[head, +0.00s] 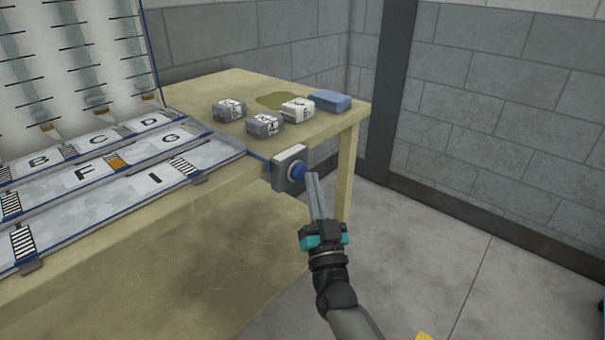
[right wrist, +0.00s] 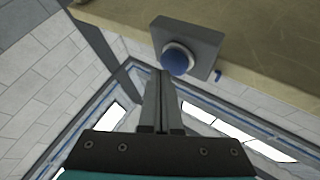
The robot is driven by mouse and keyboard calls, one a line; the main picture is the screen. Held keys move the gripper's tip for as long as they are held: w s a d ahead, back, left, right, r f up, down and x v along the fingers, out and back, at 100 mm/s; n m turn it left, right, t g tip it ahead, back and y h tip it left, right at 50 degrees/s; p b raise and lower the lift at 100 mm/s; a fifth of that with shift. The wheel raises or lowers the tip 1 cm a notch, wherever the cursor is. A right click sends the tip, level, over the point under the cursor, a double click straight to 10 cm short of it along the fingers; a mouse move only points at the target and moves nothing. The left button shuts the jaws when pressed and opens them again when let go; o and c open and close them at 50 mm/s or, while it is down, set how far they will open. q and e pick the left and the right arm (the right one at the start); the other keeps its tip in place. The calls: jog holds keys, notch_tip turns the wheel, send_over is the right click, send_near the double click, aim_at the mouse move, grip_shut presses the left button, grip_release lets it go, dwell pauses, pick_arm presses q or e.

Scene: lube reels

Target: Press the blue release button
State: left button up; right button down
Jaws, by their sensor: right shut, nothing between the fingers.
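The blue release button (head: 298,171) sits on a grey box (head: 287,178) fixed to the front edge of the wooden table, near its right end. In the right wrist view the button (right wrist: 176,61) stands out from the grey box (right wrist: 203,42), just beyond my fingertips. My right gripper (head: 311,176) is shut and empty, its fingertips very close to the button's right side; I cannot tell whether they touch it. The shut fingers also show in the right wrist view (right wrist: 160,75). My left gripper is not in view.
The wooden table (head: 205,95) holds several small labelled blocks (head: 265,124), a blue block (head: 330,100) and an olive patch (head: 276,100). Lettered trays (head: 150,180) and an upright panel (head: 75,60) stand on the left.

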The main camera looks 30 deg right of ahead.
jog(key=shift+w+a, duration=0.15)
jog(key=shift+w, duration=0.3)
dwell(0.4)
dwell(0.3)
jog(key=shift+s+d+p, duration=0.35)
jog(key=shift+s+p, duration=0.1)
jog(key=shift+s, duration=0.4)
jog(key=shift+s+d+p, duration=0.3)
jog(key=shift+s+p, duration=0.05)
jog(key=shift+s, duration=0.4)
jog(key=shift+s+d+p, duration=0.3)
jog(key=shift+s+d, duration=0.05)
jog(key=shift+s, duration=0.45)
jog(key=shift+s+d+p, duration=0.3)
jog(key=shift+s+p, duration=0.05)
jog(key=shift+s, duration=0.4)
